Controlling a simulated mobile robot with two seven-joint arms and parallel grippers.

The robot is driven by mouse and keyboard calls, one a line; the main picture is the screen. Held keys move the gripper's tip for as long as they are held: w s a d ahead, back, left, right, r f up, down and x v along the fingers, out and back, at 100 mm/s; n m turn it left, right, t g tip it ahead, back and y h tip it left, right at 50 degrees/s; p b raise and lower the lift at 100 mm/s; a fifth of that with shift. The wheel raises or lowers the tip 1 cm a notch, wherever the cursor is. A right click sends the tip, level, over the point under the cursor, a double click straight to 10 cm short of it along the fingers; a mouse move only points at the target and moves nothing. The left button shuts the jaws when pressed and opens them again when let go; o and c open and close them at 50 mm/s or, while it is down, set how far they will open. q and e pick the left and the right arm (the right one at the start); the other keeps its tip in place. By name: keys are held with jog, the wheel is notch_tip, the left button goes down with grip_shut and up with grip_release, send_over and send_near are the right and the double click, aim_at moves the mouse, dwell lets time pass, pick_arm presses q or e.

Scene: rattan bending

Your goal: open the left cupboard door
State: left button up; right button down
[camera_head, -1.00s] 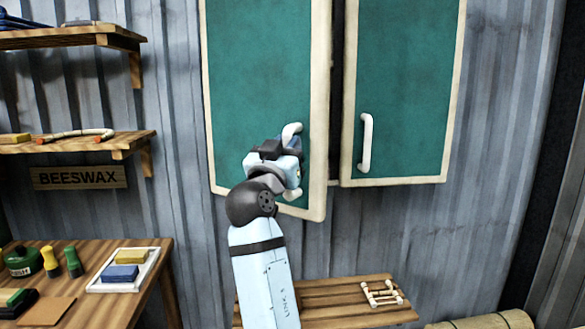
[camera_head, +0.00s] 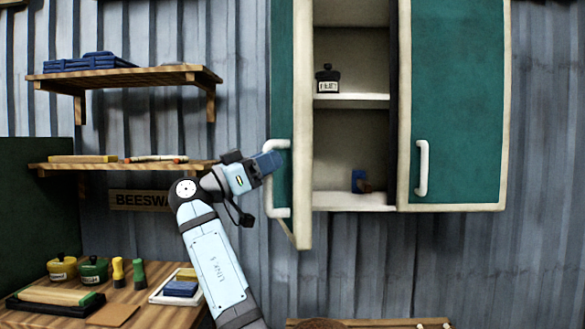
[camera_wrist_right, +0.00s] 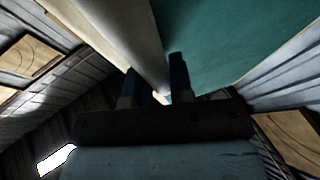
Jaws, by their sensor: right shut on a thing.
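The left cupboard door (camera_head: 282,80) is green with a cream frame and stands swung outward, its panel seen at a steep angle. Its white handle (camera_head: 275,204) is on the door's left side in the head view. My right gripper (camera_head: 271,160) is shut on this handle near its upper part; the jaws partly hide it. In the right wrist view, the two dark fingers (camera_wrist_right: 155,88) are close to the pale door edge and the green panel (camera_wrist_right: 225,40). My left gripper is in neither view.
The open cupboard shows cream shelves (camera_head: 350,101) with a dark labelled jar (camera_head: 327,80) and a small blue item (camera_head: 358,181). The right door (camera_head: 455,110) is shut. Wooden wall shelves (camera_head: 120,166) and a workbench (camera_head: 150,318) stand to the left, close to my right arm.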

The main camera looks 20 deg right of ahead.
jog(key=shift+w+a+r, duration=0.15)
jog(key=shift+w+a, duration=0.25)
jog(key=shift+a, duration=0.3)
jog(key=shift+w+a+r, duration=0.1)
jog(key=shift+w+a, duration=0.25)
jog(key=shift+a, duration=0.3)
jog(key=c, duration=1)
grip_release()
jog(key=shift+w+d, duration=0.1)
jog(key=shift+f, duration=0.15)
jog(key=v, duration=1.3)
jog(key=shift+s+a, duration=0.2)
jog(key=shift+a, duration=0.2)
